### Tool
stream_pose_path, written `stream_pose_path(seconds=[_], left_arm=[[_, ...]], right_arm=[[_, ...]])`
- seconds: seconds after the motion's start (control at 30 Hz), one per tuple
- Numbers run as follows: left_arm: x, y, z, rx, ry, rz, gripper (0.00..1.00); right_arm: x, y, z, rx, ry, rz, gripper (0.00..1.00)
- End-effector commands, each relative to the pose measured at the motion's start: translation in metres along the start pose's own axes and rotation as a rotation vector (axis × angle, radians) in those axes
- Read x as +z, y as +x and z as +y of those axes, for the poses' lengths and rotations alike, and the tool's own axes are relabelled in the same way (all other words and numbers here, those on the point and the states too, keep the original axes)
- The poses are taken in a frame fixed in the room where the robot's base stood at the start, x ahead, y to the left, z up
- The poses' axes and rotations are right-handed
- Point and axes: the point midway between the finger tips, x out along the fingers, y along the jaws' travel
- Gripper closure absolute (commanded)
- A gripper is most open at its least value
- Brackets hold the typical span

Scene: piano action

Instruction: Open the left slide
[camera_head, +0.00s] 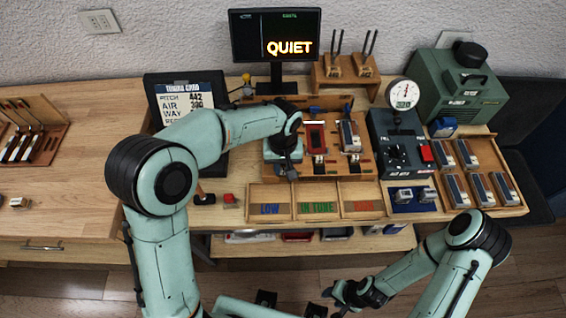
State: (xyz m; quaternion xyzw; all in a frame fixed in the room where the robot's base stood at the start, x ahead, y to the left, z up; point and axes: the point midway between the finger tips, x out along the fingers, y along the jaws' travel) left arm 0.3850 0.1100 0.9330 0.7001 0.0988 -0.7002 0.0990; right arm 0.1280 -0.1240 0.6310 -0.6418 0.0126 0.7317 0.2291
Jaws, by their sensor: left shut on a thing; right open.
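The wooden action stand (334,103) is in the middle of the bench, with several upright lanes. My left gripper (289,170) reaches down over the stand's left lane from above. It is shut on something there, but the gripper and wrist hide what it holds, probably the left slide. How far that slide is open cannot be told. To the right, a lane with a red-framed slot (315,136) and a lane with a grey block (349,136) show clearly. My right gripper (337,296) is open and empty, low in front of the bench.
Trays marked LOW, IN TUNE and a third label (318,207) lie in front of the stand. A dial gauge (402,93) and a rack of grey blocks (481,188) stand right. A monitor (275,35) reads QUIET.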

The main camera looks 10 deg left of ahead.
Motion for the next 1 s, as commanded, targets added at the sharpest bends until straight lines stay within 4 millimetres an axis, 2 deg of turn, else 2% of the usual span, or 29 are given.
stream_pose_path(seconds=[0.07,0.1,0.17,0.43,0.57,0.67,1.0], left_arm=[[0.003,0.001,0.001,-0.002,0.002,-0.01,1.0],[0.003,0.001,0.001,-0.002,0.002,-0.01,0.69],[0.003,0.001,0.001,-0.002,0.002,-0.009,0.53],[0.001,0.001,0.0,-0.001,0.001,-0.005,0.53],[0.0,-0.007,0.001,0.001,0.001,-0.002,0.53],[0.0,-0.023,0.001,0.002,0.001,0.001,0.53],[0.0,-0.1,0.002,0.003,0.001,0.001,0.53]], right_arm=[[-0.001,-0.001,-0.001,0.0,-0.001,0.001,0.57],[0.0,-0.001,-0.001,0.0,-0.001,0.001,0.57],[0.0,-0.001,0.0,0.0,-0.001,0.001,0.57],[0.0,-0.001,0.0,0.0,0.0,0.001,0.57],[-0.001,-0.002,-0.001,-0.001,-0.001,0.001,0.57],[-0.002,-0.003,-0.002,-0.001,-0.001,0.002,0.57],[-0.008,-0.015,-0.008,-0.004,-0.004,0.011,0.57]])
